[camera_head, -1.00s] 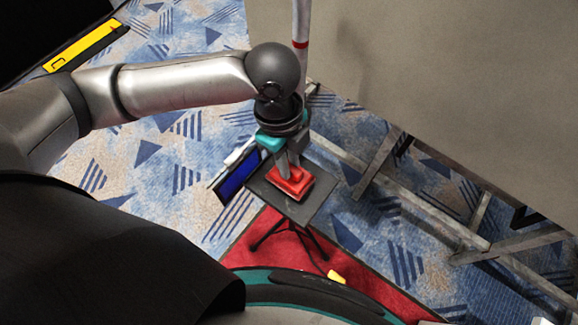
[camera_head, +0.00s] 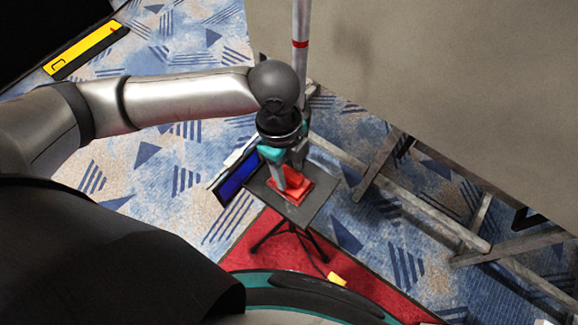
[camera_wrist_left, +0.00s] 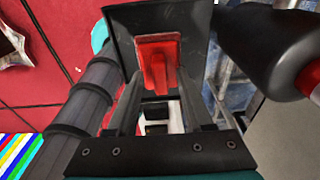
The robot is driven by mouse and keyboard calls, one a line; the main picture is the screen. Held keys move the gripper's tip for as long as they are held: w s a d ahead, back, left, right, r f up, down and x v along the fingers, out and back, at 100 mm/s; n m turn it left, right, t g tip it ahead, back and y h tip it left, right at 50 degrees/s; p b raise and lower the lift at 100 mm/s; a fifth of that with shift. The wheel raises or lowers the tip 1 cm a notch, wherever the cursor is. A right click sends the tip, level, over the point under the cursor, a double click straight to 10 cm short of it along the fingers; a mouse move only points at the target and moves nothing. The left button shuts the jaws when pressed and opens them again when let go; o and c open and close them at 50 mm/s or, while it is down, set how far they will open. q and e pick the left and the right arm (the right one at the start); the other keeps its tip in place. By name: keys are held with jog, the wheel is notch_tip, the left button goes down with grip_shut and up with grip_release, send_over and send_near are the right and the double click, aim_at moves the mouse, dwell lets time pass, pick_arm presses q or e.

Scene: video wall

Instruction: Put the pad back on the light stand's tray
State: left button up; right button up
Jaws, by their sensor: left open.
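The red pad (camera_head: 298,193) lies on the dark grey tray (camera_head: 318,197) of the light stand, whose black tripod legs (camera_head: 318,248) show below. In the left wrist view the pad (camera_wrist_left: 158,45) rests on the tray (camera_wrist_left: 192,22), with a narrower raised part toward my fingers. My left gripper (camera_head: 289,170) is above the tray, at the pad, pointing down. Its fingers (camera_wrist_left: 160,100) are open, one on either side of the pad's raised part. Whether a fingertip still touches the pad is hard to tell. My right gripper is not in view.
A pale pole with a red band (camera_head: 301,43) rises behind the gripper. A blue-faced panel (camera_head: 237,180) stands close left of the tray. Grey beams (camera_head: 420,210) of a frame lie to the right, under a large grey panel (camera_head: 430,70).

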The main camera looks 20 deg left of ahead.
aim_at(285, 171)
pick_arm(q)
jog(key=r, duration=0.2)
jog(key=r+p, duration=0.1)
jog(key=r, duration=0.2)
jog(key=a+r, duration=0.1)
jog(key=r, duration=0.1)
jog(key=shift+w+r, duration=0.15)
jog(key=shift+r, duration=0.2)
